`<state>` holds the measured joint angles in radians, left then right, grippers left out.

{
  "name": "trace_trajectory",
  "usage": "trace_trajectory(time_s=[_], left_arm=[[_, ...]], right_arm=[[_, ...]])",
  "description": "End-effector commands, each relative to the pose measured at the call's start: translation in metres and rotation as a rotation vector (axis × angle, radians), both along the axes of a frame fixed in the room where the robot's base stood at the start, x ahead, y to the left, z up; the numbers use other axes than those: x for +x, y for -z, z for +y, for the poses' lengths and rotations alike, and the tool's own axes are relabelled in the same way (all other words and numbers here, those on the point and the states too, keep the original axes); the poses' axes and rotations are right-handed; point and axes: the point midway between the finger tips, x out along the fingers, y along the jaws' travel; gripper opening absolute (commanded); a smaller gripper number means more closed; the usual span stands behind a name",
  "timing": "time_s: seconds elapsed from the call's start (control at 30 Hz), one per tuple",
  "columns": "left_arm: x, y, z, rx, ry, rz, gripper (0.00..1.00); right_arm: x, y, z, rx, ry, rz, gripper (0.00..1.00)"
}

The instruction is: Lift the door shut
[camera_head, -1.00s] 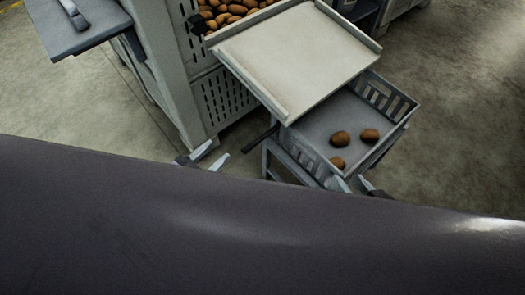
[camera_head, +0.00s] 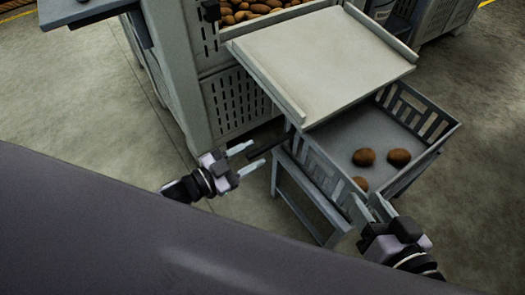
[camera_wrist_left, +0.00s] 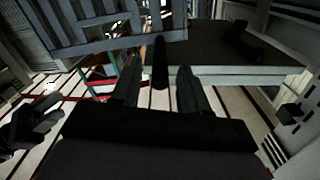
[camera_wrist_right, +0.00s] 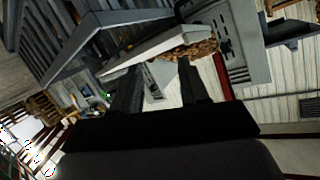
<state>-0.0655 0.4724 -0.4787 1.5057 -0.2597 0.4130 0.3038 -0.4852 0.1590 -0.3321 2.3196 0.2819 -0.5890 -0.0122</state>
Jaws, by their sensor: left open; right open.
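The door (camera_head: 325,60) is a pale flat panel with raised side rims. It hangs lowered from the front of the potato bin (camera_head: 235,100) and slopes over a grey crate. A dark rod (camera_head: 268,143) sticks out to the left from under the door's near corner. My left gripper (camera_head: 245,159) is open and empty by the rod's end. In the left wrist view the rod (camera_wrist_left: 160,62) shows between the two fingers, seemingly beyond their tips. My right gripper (camera_head: 369,207) is open at the crate's near corner, below the door.
The grey slatted crate (camera_head: 440,125) holds three potatoes (camera_head: 364,157) and stands on a frame (camera_head: 300,205). Potatoes (camera_head: 245,10) fill the bin behind the door. A grey shelf (camera_head: 85,10) juts out at upper left. The floor left of the bin is clear.

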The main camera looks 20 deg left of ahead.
Motion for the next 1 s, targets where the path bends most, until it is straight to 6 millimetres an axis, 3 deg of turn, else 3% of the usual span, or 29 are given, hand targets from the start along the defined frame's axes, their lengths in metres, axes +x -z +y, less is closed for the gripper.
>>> trace_trajectory(time_s=[0.23,0.6,0.63,0.77,1.0], left_arm=[[0.025,0.002,-0.019,0.001,0.0,-0.001,0.44],[0.03,0.0,-0.024,0.0,-0.001,0.002,0.44],[0.03,0.0,-0.024,0.0,-0.001,0.002,0.41],[0.03,0.001,-0.024,0.0,-0.001,0.002,0.0],[0.03,-0.001,-0.024,-0.001,-0.001,0.003,0.0]], right_arm=[[-0.001,0.002,-0.007,-0.036,0.013,-0.045,0.44],[-0.001,0.001,-0.008,-0.046,0.017,-0.058,0.44],[-0.001,0.001,-0.008,-0.046,0.017,-0.058,0.44],[-0.001,0.001,-0.008,-0.046,0.017,-0.058,0.44],[-0.001,-0.001,-0.008,-0.043,0.016,-0.056,0.44]])
